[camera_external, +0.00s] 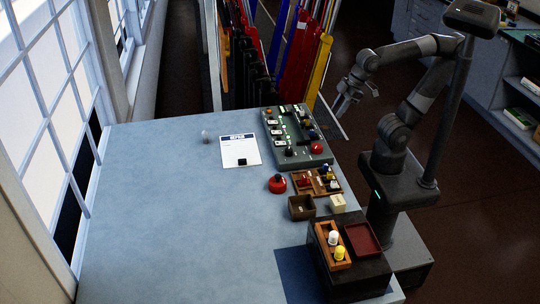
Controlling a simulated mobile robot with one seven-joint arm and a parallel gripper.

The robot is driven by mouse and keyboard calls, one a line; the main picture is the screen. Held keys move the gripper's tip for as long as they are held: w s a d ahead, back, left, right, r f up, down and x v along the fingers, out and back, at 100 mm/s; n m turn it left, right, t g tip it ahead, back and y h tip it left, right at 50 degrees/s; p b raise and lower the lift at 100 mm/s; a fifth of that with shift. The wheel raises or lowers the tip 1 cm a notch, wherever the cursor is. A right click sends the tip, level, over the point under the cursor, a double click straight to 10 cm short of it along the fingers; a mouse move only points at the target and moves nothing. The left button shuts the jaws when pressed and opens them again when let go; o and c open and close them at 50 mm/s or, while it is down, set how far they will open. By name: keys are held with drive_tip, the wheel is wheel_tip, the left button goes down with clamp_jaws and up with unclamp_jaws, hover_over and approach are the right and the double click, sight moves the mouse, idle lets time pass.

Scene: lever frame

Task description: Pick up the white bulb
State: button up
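A white, rounded piece (333,238) that looks like a bulb stands upright in a small wooden tray on the dark block at the front right. I cannot tell for sure which is the white bulb. My gripper (341,105) is in the air beyond the table's right edge, far from both. Its fingers look apart, with nothing between them.
A grey control panel (314,149) with levers and knobs stands at the table's right edge. Nearer are a red button (277,184), a compartment tray (301,188), a brown box (301,207), a cream block (338,203) and a red tray (362,239). The table's left (160,220) is clear.

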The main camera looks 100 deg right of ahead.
drive_tip(key=w+a+r+n, duration=0.1)
drive_tip(key=w+a+r, duration=0.4)
drive_tip(key=w+a, duration=0.5)
drive_tip(key=w+a+r, duration=0.5)
drive_tip(key=w+a, duration=0.2)
drive_tip(key=a, duration=0.6)
drive_tip(key=n, duration=0.1)
approach(335, 231)
drive_tip(key=shift+g+y, duration=0.3)
drive_tip(key=shift+y, duration=0.1)
drive_tip(key=x, duration=1)
drive_tip(key=shift+w+d+f, duration=0.25)
drive_tip(key=shift+w+f, duration=0.05)
drive_tip(key=shift+w, duration=0.05)
clamp_jaws()
drive_tip(key=shift+r, duration=0.1)
